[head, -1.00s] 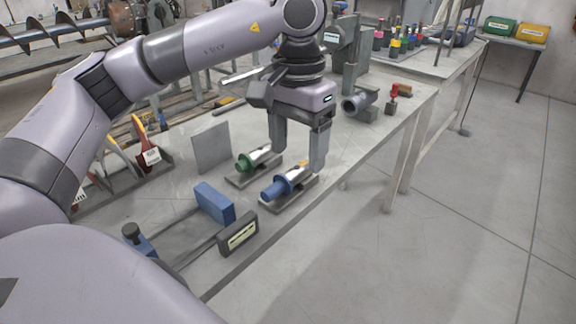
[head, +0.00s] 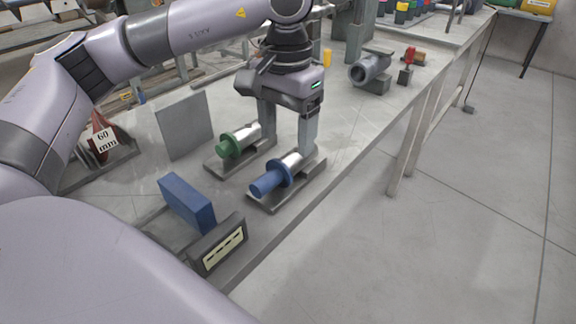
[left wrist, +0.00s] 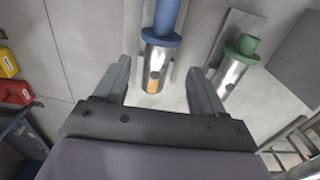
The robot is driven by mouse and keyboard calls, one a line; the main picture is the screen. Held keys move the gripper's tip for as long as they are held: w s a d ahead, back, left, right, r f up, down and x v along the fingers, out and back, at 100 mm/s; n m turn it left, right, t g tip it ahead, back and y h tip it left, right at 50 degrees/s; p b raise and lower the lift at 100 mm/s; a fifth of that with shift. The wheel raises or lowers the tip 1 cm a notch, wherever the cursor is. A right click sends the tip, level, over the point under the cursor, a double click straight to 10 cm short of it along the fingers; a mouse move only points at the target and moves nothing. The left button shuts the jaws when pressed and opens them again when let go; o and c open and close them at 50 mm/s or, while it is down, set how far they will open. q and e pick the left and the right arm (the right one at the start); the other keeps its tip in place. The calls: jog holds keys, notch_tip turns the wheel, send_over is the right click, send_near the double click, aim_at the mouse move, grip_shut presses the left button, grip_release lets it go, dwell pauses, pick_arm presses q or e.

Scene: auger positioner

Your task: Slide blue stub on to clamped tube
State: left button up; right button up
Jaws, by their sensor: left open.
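The blue stub (head: 275,178) has a blue handle and flange and a bright metal sleeve. It lies on a grey cradle on the bench. My left gripper (head: 288,148) is open and points down at its metal end. In the left wrist view the blue stub (left wrist: 161,38) lies between the open fingers (left wrist: 158,68), with an orange mark near its metal end. I see no grip on it. A grey tube (head: 370,67) sits in a holder farther back on the bench. My right gripper is not in view.
A green-flanged stub (head: 238,141) lies on its own cradle close to the left finger. An upright grey plate (head: 184,126), a blue block (head: 187,202) and a dark box with a pale label (head: 220,244) stand nearby. A red-topped item (head: 408,62) stands beside the tube.

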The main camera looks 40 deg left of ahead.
aim_at(289, 156)
pick_arm(q)
notch_tip(289, 156, down, 5)
jog(key=shift+w+d+f+b, duration=0.1)
jog(key=shift+b, duration=0.35)
jog(key=c, duration=1.3)
grip_shut()
